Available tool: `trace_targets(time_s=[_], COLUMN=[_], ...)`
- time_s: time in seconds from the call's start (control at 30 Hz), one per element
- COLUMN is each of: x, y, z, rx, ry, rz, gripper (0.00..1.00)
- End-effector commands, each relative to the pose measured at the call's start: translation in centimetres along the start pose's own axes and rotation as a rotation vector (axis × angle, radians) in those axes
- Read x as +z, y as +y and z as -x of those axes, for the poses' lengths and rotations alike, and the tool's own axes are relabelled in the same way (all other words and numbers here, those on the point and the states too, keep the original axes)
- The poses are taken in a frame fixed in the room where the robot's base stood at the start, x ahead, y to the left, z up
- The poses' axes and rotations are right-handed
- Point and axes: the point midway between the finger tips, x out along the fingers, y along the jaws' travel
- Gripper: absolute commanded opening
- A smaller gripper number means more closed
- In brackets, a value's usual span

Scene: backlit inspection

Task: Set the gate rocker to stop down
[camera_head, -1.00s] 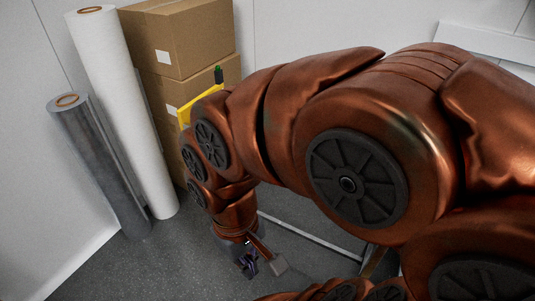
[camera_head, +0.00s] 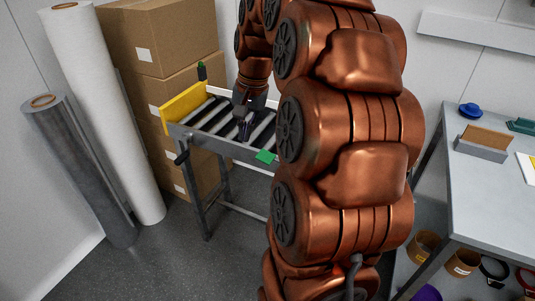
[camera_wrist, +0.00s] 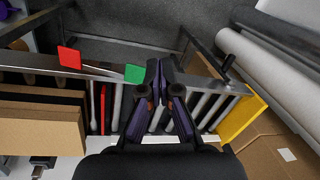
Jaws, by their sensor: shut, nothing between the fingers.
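The rocker sits on the conveyor's near side rail, with a red paddle (camera_wrist: 69,57) at one end and a green paddle (camera_wrist: 134,73) at the other. A thin bar joins them in the wrist view. The green paddle (camera_head: 266,156) also shows in the head view; the red one is hidden there behind my arm. I cannot tell for sure which paddle is lower. My gripper (camera_wrist: 159,68) is shut and empty, just right of the green paddle in the wrist view. In the head view my gripper (camera_head: 244,134) is over the rollers, left of the green paddle.
The roller conveyor (camera_head: 210,143) has a yellow end plate (camera_head: 187,104) and a dark crank handle (camera_head: 182,156). Brown cartons (camera_wrist: 40,125) lie at the conveyor's left in the wrist view. Stacked boxes (camera_head: 155,40) and upright rolls (camera_head: 105,120) stand left; a workbench (camera_head: 490,200) stands right.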

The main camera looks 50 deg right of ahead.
Motion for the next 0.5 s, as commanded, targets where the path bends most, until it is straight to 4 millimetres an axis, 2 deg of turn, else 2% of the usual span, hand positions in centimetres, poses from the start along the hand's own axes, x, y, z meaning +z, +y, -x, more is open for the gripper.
trace_targets(time_s=[0.03, 0.1, 0.2, 0.33, 0.5], x=[-2.4, -4.8, -7.4, -9.2, -9.7], y=[1.4, 2.9, 4.8, 6.4, 6.9], z=[-0.2, 0.2, 0.5, 0.9, 1.0], rx=[-0.014, -0.03, -0.044, -0.056, -0.06], ry=[0.016, 0.036, 0.054, 0.072, 0.075], rz=[-0.069, -0.145, -0.23, -0.293, -0.314], gripper=[0.0, 0.0, 0.0, 0.0, 0.0])
